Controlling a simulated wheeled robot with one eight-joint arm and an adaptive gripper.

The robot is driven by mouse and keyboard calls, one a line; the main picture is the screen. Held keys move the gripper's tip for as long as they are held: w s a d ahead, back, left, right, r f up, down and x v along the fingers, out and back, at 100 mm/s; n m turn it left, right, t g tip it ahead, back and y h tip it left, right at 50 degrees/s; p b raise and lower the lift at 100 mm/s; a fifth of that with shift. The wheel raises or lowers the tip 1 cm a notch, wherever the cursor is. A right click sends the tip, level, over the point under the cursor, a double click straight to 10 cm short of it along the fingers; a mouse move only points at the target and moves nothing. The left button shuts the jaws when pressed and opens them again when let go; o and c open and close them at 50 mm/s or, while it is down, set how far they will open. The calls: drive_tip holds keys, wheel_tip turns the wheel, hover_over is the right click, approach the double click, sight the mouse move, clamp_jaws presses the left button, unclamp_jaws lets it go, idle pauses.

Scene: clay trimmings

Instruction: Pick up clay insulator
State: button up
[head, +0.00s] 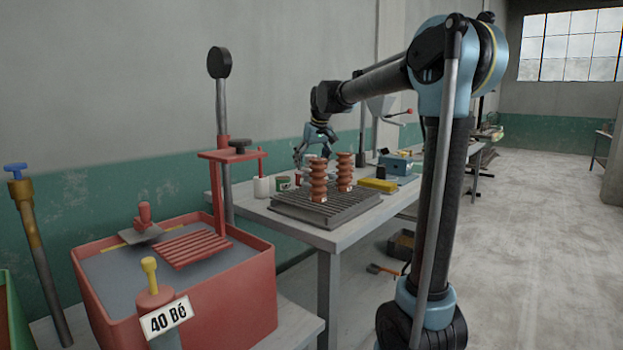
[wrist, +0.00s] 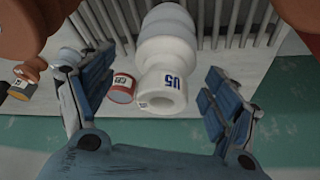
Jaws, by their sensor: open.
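Two ribbed terracotta insulators stand upright on a slatted grey rack, the left one (head: 318,181) and the right one (head: 344,172). My gripper (head: 314,146) is above and behind the left one in the head view. Terracotta parts show at the upper left (wrist: 22,32) and upper right (wrist: 298,14) corners. The white piece is mostly hidden in the head view.
The slatted rack (head: 300,213) sits on a pale table (head: 337,238). A white jar (head: 261,188) and a small labelled can (head: 283,184) stand left of it; the can also shows in the wrist view (wrist: 122,91). A yellow block (head: 378,185) and blue box (head: 396,165) lie right. A red tub (head: 225,315) stands in front.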

drive_tip(key=shift+x, duration=2.6)
drive_tip(key=shift+s, duration=0.25)
drive_tip(key=c, duration=1.6)
